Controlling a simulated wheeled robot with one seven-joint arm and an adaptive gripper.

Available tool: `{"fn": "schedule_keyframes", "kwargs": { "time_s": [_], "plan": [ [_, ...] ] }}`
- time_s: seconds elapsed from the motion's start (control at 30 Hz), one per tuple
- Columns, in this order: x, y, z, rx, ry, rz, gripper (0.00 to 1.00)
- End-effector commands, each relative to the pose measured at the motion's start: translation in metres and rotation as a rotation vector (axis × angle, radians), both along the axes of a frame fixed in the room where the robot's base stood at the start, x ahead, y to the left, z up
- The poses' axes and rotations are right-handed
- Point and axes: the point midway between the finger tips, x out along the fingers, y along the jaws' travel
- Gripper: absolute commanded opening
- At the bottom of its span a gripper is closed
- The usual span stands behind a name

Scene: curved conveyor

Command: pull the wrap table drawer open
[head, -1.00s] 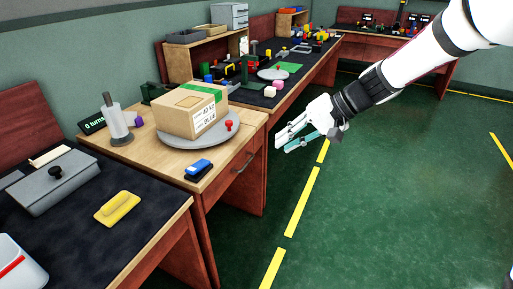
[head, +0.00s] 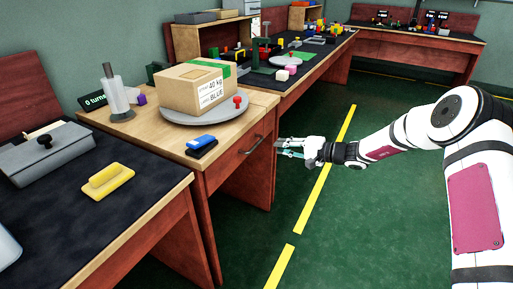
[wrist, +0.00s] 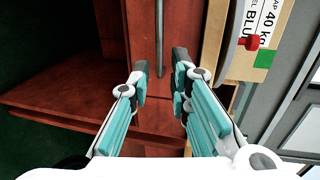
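The wrap table (head: 150,134) has a wooden top and a reddish-brown drawer front with a dark bar handle (head: 252,146). The drawer looks shut, its front flush with the table. My gripper (head: 279,148) is at the right of the handle, pointing at it. In the wrist view my gripper (wrist: 160,72) is open, and the handle (wrist: 160,38) shows as a dark bar between and beyond the two fingertips. I cannot tell whether either finger touches it.
On the wrap table a cardboard box (head: 190,92) sits on a grey turntable (head: 178,117) with a red knob (head: 237,101). A blue-and-black tool (head: 201,145) lies near the front edge. The green floor (head: 350,220) to the right is clear.

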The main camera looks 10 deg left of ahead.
Motion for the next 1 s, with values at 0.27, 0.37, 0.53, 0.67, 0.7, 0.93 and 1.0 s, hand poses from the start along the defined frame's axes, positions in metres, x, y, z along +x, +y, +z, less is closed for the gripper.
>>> {"fn": "schedule_keyframes", "kwargs": {
  "time_s": [0.27,0.37,0.53,0.67,0.7,0.93,1.0],
  "plan": [
    [0.018,0.053,-0.014,-0.001,-0.001,0.004,0.18],
    [0.024,0.069,-0.018,-0.001,-0.001,0.003,0.18],
    [0.032,0.089,-0.022,-0.002,0.0,0.002,0.18],
    [0.034,0.097,-0.023,-0.003,0.0,0.002,0.18],
    [0.035,0.098,-0.023,-0.002,0.001,0.001,0.18],
    [0.036,0.1,-0.023,-0.002,0.001,0.001,0.18],
    [0.036,0.1,-0.023,-0.002,0.001,0.001,0.18]
  ]
}}
